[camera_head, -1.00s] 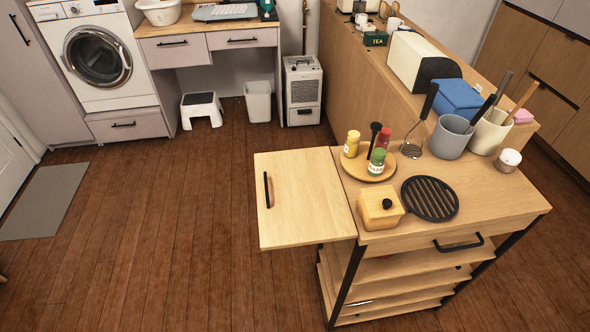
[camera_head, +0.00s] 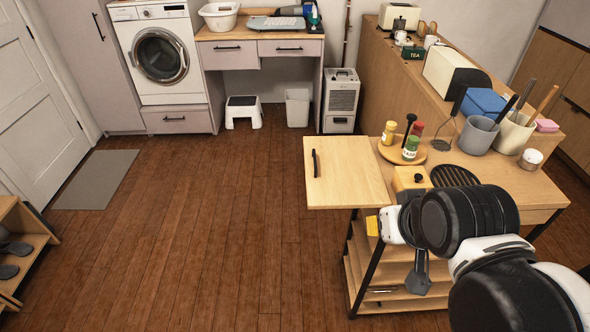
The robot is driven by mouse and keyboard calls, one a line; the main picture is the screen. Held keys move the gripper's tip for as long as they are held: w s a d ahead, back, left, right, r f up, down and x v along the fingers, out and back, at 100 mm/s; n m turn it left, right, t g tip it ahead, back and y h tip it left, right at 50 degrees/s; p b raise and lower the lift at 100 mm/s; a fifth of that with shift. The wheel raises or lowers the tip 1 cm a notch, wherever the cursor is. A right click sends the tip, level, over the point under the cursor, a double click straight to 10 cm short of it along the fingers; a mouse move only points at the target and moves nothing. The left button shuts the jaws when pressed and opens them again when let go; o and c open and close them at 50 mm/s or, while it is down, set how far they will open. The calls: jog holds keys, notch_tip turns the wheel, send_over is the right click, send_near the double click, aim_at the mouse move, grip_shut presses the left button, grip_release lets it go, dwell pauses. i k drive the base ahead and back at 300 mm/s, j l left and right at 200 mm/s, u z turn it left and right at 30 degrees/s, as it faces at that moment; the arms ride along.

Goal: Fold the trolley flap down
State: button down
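The trolley (camera_head: 520,188) is a light wooden cart with a dark metal frame and open shelves, at the right. Its flap (camera_head: 350,180) is up, level with the trolley top, and juts out to the left. A black bar handle (camera_head: 315,163) is fixed near the flap's left edge. My gripper (camera_head: 418,278) is in front of the trolley, right of the flap and apart from its handle. A dark finger part points down in front of the shelves. My arm hides part of the trolley's front and drawer. Whether the fingers are open or shut does not show.
The flap's top is bare. Floor left of the flap (camera_head: 220,220) is clear. A shoe shelf (camera_head: 25,245) stands far left.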

aim_at(342, 171)
jog(key=i+j, duration=0.35)
jog(key=i+j+z, duration=0.1)
jog(key=i+j, duration=0.25)
jog(key=i, duration=0.25)
